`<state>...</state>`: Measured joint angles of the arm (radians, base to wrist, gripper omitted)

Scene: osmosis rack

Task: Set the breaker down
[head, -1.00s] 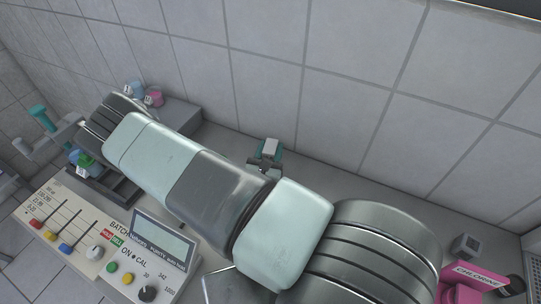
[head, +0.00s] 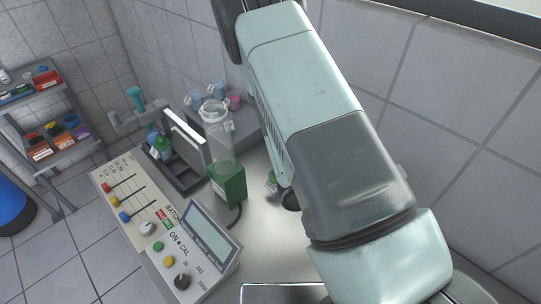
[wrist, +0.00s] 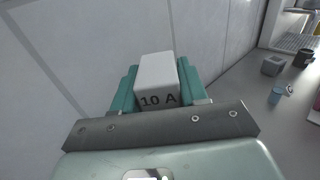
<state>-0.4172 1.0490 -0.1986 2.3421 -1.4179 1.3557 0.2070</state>
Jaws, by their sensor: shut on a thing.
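The breaker (wrist: 157,77) is a white block marked "10 A", seen in the wrist view. My gripper (wrist: 157,88) has teal fingers on both sides of it and is shut on it. The counter (wrist: 235,113) lies to the right in that view and a pale wall to the left. I cannot tell whether the breaker touches any surface. A small teal and grey piece shows beside the arm, too small to identify surely.
A green box (head: 229,187) with a clear jar (head: 217,137) stands behind the control console (head: 208,240). Small cups (head: 215,91) stand at the back. Pale counter (head: 275,245) is clear near the console.

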